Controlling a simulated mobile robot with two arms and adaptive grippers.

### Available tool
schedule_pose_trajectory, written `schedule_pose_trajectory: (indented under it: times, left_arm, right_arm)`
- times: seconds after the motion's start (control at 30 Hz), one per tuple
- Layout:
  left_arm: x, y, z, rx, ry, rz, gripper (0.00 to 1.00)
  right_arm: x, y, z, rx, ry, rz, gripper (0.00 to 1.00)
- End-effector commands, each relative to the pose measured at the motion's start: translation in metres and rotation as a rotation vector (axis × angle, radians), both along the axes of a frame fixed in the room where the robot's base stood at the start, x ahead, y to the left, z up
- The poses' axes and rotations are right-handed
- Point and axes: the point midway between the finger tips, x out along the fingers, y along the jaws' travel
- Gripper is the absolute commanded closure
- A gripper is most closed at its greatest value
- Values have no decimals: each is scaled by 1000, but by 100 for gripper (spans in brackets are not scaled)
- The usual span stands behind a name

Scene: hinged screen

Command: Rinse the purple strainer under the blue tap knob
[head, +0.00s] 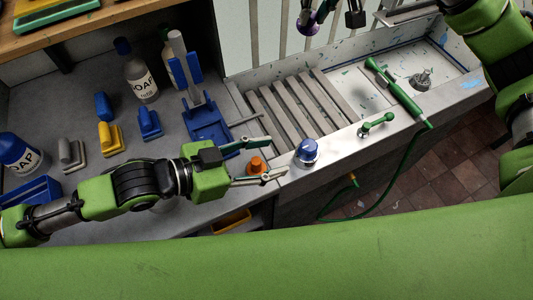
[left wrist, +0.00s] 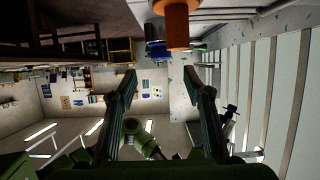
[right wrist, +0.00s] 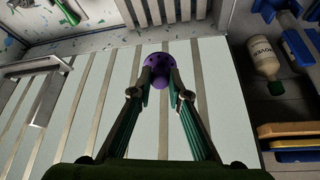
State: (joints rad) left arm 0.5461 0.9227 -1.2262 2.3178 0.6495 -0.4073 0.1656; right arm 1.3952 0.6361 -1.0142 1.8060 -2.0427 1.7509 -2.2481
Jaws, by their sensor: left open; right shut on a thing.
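The purple strainer (right wrist: 163,66) is pinched between the fingertips of my right gripper (right wrist: 160,82) in the right wrist view. It also shows at the top edge of the head view (head: 308,22), in front of the slatted rack. The blue tap knob (head: 307,151) stands on the sink's front ledge. My left gripper (head: 274,160) is open and empty just left of the blue knob, its fingers pointing towards it. An orange knob-like piece (head: 256,166) shows beside the left fingers; it also shows in the left wrist view (left wrist: 177,25).
A green tap lever (head: 377,124) and a green hose sprayer (head: 395,88) lie right of the blue knob. Grey slats (head: 310,108) cover part of the sink (head: 360,90). A blue dustpan (head: 211,128), soap bottles (head: 139,78) and several brushes crowd the left counter.

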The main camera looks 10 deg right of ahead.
Motion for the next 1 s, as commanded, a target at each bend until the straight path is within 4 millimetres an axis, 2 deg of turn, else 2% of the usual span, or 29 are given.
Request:
schedule_pose_trajectory:
  times: [0.7, 1.0]
  left_arm:
    - [0, 0, -20, 0, 0, 0, 54]
    - [0, 0, -20, 0, 0, 0, 54]
  right_arm:
    - [-56, -5, -1, 0, -1, 1, 100]
    - [-59, -5, 0, 0, 0, 1, 100]
